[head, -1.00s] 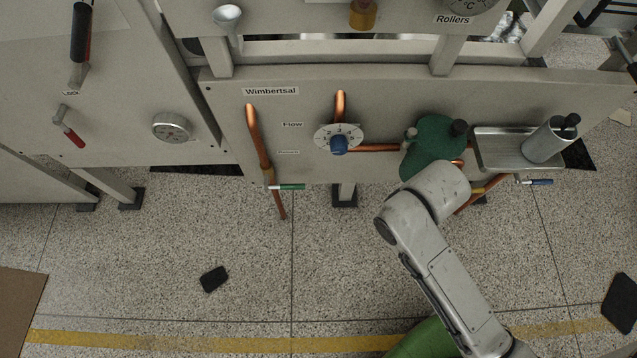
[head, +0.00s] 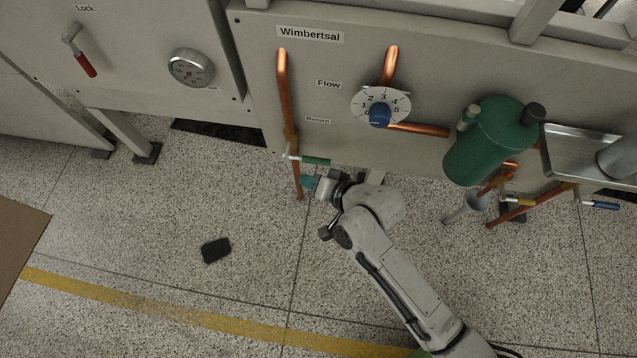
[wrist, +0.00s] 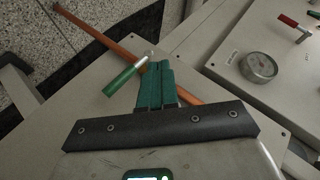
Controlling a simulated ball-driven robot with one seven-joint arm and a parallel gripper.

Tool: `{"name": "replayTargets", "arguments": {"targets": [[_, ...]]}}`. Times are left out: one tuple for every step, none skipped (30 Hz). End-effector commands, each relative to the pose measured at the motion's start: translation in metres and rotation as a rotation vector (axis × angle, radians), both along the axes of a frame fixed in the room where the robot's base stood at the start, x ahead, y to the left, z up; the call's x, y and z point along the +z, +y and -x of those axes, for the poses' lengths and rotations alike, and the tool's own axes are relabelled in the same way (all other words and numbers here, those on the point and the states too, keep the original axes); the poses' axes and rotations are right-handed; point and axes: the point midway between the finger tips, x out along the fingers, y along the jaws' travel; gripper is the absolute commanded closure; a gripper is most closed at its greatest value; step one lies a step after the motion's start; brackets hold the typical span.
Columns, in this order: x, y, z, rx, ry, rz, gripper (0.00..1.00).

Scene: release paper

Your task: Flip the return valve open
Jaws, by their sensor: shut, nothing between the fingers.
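The return valve has a green-sleeved lever (head: 315,160) on the left copper pipe (head: 285,95), below the "Return" label (head: 318,120). The lever points right, crosswise to the pipe. In the wrist view, the green lever (wrist: 122,79) lies just left of my fingers, with its metal end near the fingertips. My gripper (head: 307,182) has teal fingers and is just below the lever, close to the lower pipe. In the wrist view, my gripper (wrist: 159,66) is shut and empty, its fingers side by side in front of the copper pipe (wrist: 110,38). I cannot tell whether the fingers touch the lever.
A flow dial with a blue knob (head: 380,115) sits right of the pipe. A green vessel (head: 490,140), a metal tray (head: 580,150) and a blue-handled valve (head: 600,205) are further right. A black pad (head: 215,250) lies on the open floor.

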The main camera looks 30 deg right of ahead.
Motion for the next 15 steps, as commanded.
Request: {"name": "replayTargets", "arguments": {"targets": [[-0.028, 0.015, -0.015, -0.042, -0.046, -0.1, 1.0], [-0.034, 0.022, -0.023, -0.071, -0.071, -0.166, 1.0], [-0.042, 0.03, -0.032, -0.112, -0.105, -0.254, 1.0], [-0.047, 0.036, -0.039, -0.141, -0.13, -0.321, 1.0], [-0.053, 0.041, -0.045, -0.17, -0.154, -0.389, 1.0], [-0.06, 0.047, -0.052, -0.208, -0.185, -0.48, 1.0], [-0.066, 0.051, -0.057, -0.236, -0.207, -0.55, 1.0], [-0.072, 0.054, -0.061, -0.264, -0.227, -0.619, 1.0], [-0.079, 0.057, -0.066, -0.3, -0.255, -0.712, 1.0], [-0.085, 0.059, -0.069, -0.327, -0.275, -0.781, 1.0], [-0.091, 0.059, -0.071, -0.354, -0.297, -0.851, 1.0], [-0.099, 0.06, -0.074, -0.387, -0.324, -0.942, 1.0], [-0.105, 0.06, -0.075, -0.413, -0.345, -1.013, 1.0], [-0.112, 0.059, -0.076, -0.436, -0.367, -1.081, 1.0], [-0.121, 0.058, -0.075, -0.466, -0.396, -1.172, 1.0]]}}
